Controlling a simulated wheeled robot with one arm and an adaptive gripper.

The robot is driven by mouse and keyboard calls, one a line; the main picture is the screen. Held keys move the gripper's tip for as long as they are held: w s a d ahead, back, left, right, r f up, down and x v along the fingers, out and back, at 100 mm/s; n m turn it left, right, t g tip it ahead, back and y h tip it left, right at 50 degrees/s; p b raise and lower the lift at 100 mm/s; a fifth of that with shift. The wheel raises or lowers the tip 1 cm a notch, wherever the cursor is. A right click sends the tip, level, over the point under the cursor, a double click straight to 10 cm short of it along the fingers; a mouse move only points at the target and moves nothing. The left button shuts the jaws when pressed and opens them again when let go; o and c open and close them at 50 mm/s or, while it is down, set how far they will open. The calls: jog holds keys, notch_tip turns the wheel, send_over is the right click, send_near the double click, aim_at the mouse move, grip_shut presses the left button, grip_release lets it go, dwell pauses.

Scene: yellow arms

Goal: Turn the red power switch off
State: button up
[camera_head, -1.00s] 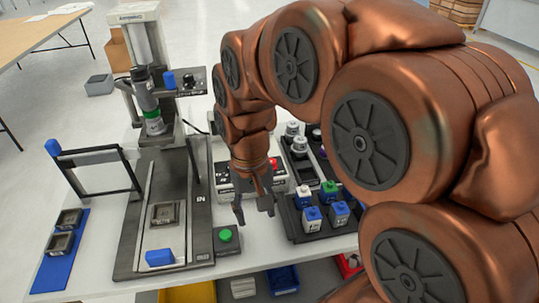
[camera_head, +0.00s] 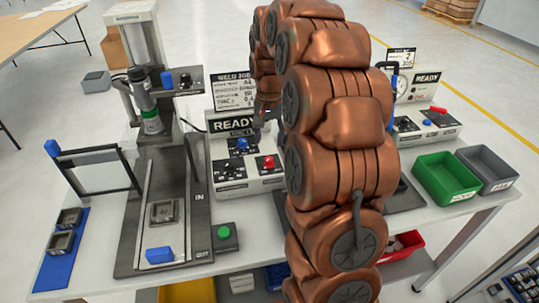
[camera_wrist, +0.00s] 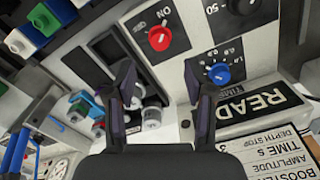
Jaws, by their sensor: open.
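The red power switch (camera_head: 268,162) is a round red knob on the front panel of the left control box (camera_head: 228,172), right of a blue knob (camera_head: 241,144). In the wrist view, the red switch (camera_wrist: 168,40) shows by an "ON" label, and the blue knob (camera_wrist: 219,73) sits to its right. My gripper (camera_wrist: 159,68) is open with nothing between its fingers. Its fingertips show below the red switch in that picture, apart from it as far as I can tell. In the head view my gripper is mostly hidden behind my arm, near the "READY" display.
A second control box (camera_head: 418,118) with another red control (camera_head: 437,109) stands right of my arm. Green (camera_head: 446,178) and grey (camera_head: 485,168) bins are at the table's right end. A press (camera_head: 150,100) stands left, with a green button (camera_head: 224,232) in front.

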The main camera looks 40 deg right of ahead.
aim_at(269, 159)
jog(key=shift+f+p, duration=1.15)
jog(key=shift+f, duration=2.6)
jog(key=shift+c, duration=0.2)
jog(key=shift+s, duration=0.1)
grip_shut()
